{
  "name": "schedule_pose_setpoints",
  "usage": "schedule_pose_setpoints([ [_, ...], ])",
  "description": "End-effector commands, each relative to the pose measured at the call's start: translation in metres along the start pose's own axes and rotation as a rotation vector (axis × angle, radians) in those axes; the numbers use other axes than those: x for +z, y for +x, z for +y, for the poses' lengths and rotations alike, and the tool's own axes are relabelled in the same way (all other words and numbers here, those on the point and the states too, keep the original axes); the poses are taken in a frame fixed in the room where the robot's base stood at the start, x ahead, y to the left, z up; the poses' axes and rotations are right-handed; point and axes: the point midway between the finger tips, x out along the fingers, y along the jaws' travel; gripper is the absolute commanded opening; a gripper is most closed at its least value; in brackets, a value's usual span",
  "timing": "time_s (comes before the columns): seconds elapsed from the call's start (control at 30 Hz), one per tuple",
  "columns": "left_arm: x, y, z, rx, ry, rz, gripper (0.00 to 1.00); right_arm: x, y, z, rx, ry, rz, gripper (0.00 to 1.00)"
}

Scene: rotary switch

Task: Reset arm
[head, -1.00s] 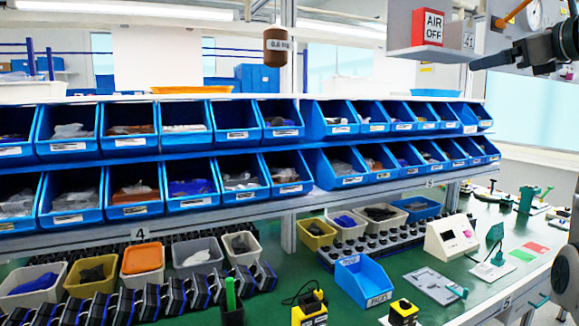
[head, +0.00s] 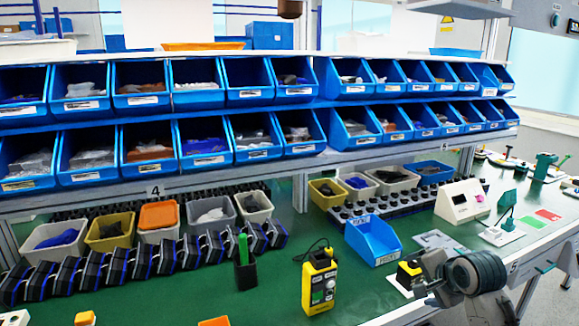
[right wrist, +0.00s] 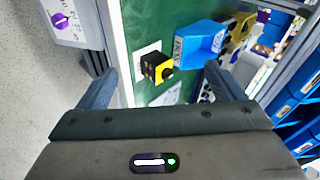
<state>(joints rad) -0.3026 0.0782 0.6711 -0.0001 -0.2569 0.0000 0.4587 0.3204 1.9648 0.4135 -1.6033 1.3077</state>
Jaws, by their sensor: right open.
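My right gripper (head: 428,288) is low at the right front of the bench, close to a small yellow box with a black knob (head: 408,272). The right wrist view shows this gripper (right wrist: 160,70) with its fingers wide apart and nothing between them. The yellow box (right wrist: 152,68) appears beyond the fingers, apart from them. A white panel with a purple knob (right wrist: 63,20) is at the upper left of the right wrist view. Part of a grey panel (head: 545,14) shows at the top right of the head view. My left gripper is not in view.
A yellow handheld device (head: 319,282) stands on the green bench (head: 275,305). An empty-looking blue bin (head: 372,240) stands behind the yellow box. Rows of blue bins (head: 198,97) fill the shelves. Floor (head: 558,290) shows beyond the bench's right edge.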

Motion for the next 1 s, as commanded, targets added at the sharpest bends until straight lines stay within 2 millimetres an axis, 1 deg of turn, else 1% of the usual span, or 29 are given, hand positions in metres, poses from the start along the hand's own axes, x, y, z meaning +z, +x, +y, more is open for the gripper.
schedule_pose_setpoints([
  [0.03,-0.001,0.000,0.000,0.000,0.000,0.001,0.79,0.018,0.007,0.030,0.036,-0.071,-0.008,0.89],
  [0.13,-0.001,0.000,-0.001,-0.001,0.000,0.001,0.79,0.047,0.013,0.081,0.093,-0.223,-0.021,0.89],
  [0.23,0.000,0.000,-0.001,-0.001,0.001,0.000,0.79,0.075,0.012,0.130,0.147,-0.374,-0.043,0.89],
  [0.27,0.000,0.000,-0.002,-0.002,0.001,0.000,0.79,0.083,0.010,0.144,0.163,-0.419,-0.050,0.89],
  [0.3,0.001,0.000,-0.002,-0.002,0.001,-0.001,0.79,0.094,0.007,0.163,0.184,-0.478,-0.061,0.89],
  [0.37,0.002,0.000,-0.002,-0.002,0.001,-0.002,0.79,0.110,0.000,0.191,0.214,-0.565,-0.081,0.89],
  [0.4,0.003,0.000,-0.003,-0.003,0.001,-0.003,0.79,0.120,-0.005,0.209,0.235,-0.624,-0.095,0.89],
  [0.5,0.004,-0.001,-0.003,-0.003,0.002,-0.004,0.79,0.144,-0.022,0.251,0.282,-0.766,-0.137,0.89],
  [0.6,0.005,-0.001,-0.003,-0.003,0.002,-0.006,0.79,0.162,-0.041,0.285,0.321,-0.887,-0.175,0.89],
  [0.7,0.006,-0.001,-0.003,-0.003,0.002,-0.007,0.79,0.175,-0.057,0.308,0.349,-0.979,-0.209,0.89],
  [0.8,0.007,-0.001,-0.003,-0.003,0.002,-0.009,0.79,0.185,-0.071,0.327,0.371,-1.052,-0.239,0.89],
  [1.0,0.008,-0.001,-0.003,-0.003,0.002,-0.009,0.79,0.201,-0.097,0.355,0.407,-1.171,-0.294,0.89],
])
